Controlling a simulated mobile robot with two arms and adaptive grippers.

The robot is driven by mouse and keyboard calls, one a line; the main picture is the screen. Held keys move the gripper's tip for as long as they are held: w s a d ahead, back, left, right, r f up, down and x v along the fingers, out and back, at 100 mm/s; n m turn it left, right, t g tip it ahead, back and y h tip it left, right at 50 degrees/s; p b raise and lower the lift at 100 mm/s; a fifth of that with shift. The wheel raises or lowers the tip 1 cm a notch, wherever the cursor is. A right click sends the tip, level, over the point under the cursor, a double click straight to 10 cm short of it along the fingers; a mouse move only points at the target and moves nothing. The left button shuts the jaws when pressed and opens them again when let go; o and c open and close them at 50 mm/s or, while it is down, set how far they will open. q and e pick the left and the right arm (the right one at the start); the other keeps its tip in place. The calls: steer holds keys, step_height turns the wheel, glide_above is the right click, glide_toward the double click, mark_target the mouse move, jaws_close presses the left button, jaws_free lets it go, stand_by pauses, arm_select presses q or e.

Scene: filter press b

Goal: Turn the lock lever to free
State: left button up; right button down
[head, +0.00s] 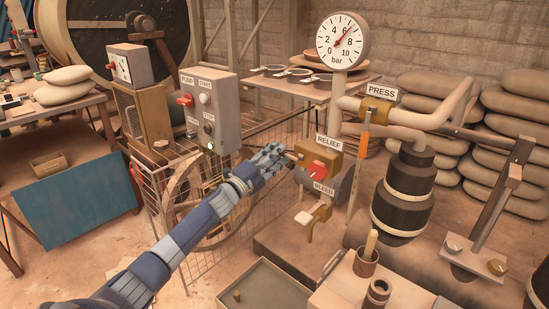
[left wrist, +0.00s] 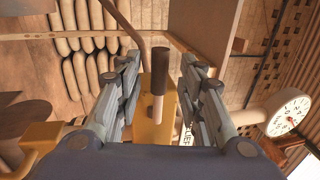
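The brass relief block (head: 318,160), with a RELIEF label above it and a red knob (head: 317,169) on its front, sits on the pipe below the gauge. A short lever (head: 293,155) sticks out of its left side towards my left gripper (head: 270,158); I take it for the lock lever. In the left wrist view the lever has a dark grip (left wrist: 159,70) and a pale shaft, in front of the yellow block (left wrist: 170,105). My left gripper (left wrist: 165,82) is open, one finger on each side of the lever, with gaps visible. My right gripper is not in view.
A pump control box (head: 209,112) and a wire fence (head: 190,215) stand left of the block. A bleed tap (head: 314,216) is below it. The gauge (head: 342,41) is above.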

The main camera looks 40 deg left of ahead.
arm_select(q)
steer(key=shift+s, duration=0.1)
steer(key=v, duration=1.2)
stand_by(0.4)
